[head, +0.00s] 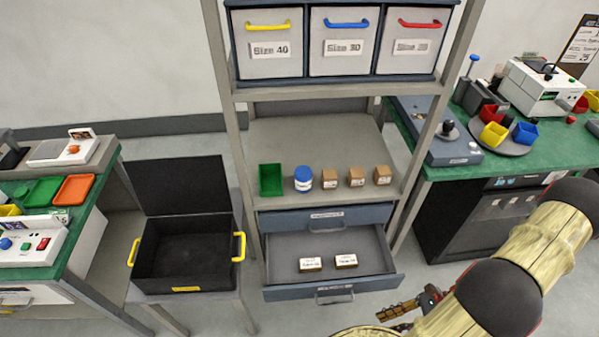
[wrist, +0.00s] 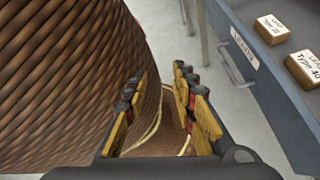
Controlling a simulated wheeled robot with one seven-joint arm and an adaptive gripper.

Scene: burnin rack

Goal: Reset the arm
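My arm (head: 500,270) reaches in from the right of the head view, bent low in front of the rack. My gripper (wrist: 160,95) shows in the wrist view with its two fingers apart and nothing between them. In the head view part of my gripper (head: 405,309) shows low down, right of the open drawer (head: 285,255), and the arm hides the rest. The drawer is pulled out and holds two small labelled boxes, the left one (head: 310,264) and the right one (head: 346,261). The wrist view shows the drawer's front (wrist: 262,75) to the right of the fingers, apart from them.
The rack shelf (head: 300,140) holds a green bin (head: 270,180), a blue-and-white jar (head: 303,178) and three brown boxes (head: 356,177). An open black case (head: 185,255) stands left of the drawer. Green-topped benches stand left (head: 75,225) and right (head: 540,155).

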